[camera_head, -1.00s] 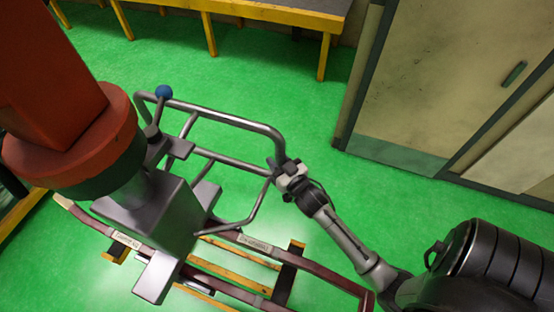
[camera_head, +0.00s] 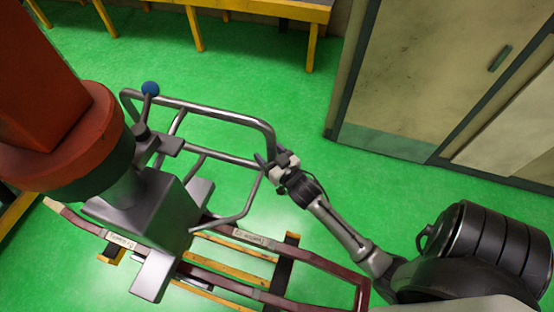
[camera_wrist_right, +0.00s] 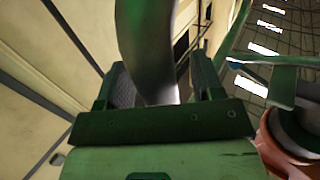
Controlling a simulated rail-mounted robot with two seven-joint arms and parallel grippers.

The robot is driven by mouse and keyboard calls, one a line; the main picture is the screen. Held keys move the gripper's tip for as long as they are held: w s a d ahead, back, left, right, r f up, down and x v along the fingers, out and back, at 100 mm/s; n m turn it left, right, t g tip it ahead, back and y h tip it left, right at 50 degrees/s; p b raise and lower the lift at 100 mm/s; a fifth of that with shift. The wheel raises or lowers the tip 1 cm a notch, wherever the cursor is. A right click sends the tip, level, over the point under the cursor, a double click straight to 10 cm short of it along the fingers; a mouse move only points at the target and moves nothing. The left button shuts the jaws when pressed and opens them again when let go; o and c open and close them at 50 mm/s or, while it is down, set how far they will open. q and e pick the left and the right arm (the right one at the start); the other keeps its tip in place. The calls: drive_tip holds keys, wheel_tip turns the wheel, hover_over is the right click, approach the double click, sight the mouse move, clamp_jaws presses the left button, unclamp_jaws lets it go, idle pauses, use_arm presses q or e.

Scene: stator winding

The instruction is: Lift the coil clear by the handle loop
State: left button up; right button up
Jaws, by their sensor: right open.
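The coil (camera_head: 322,264) is a pair of long dark red bars with pale labels, joined at the right end. It lies low over yellow supports. A grey tubular handle loop (camera_head: 215,113) stands out from the metal lifting head (camera_head: 160,220) above the coil. My right gripper (camera_head: 272,163) is at the loop's right end. In the right wrist view, its two jaws (camera_wrist_right: 162,85) stand on either side of a thick tube (camera_wrist_right: 147,40), apparently the loop. The jaws are open; I cannot tell whether either touches the tube. My left gripper is not in view.
A red column (camera_head: 45,75) with a round flange rises at the left above the lifting head. A blue ball knob (camera_head: 150,88) tops a lever beside the loop. A yellow-edged bench (camera_head: 260,8) and a beige cabinet (camera_head: 440,80) stand behind. Green floor is clear between.

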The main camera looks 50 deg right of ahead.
drive_tip(key=b+v, duration=0.2)
drive_tip(key=v, duration=1.1)
drive_tip(key=shift+s+b, duration=0.25)
drive_tip(key=shift+b, duration=0.05)
drive_tip(key=shift+a, duration=0.1)
drive_tip(key=s+a+f+n+g+y, duration=0.1)
drive_tip(key=s+f+g, duration=0.2)
drive_tip(key=f+g, duration=0.2)
drive_tip(key=s+a+f+g, duration=0.1)
drive_tip(key=s+f+g, duration=0.3)
drive_tip(key=f+g, duration=0.2)
drive_tip(key=s+a+r+n+g+y+p, duration=0.2)
drive_tip(key=s+a+r+n+y+p, duration=0.1)
drive_tip(key=a+r+p, duration=0.7)
drive_tip(key=shift+s+r+n+g+y+p, duration=0.4)
drive_tip(key=shift+s+r+n+p, duration=0.1)
drive_tip(key=shift+r, duration=0.3)
